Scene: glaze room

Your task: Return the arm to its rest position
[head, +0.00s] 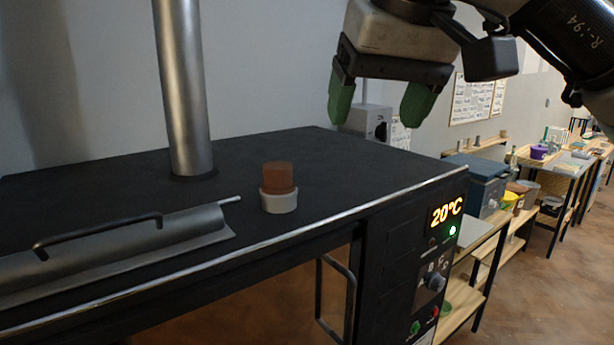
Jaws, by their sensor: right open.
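My right gripper (382,103) hangs in the upper right of the head view with its two green fingertips spread apart and nothing between them. Its arm (560,45) comes in from the top right corner. The gripper is above the right end of the black kiln-like bench (330,165), in front of the grey wall. My left gripper does not show.
A reddish-brown block sits in a white cup (279,200) on the bench. A metal pipe (183,90) rises behind it, and a curved metal piece with a handle (120,250) lies left. Shelves with a blue box (478,180) and tables stand right, beside open floor.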

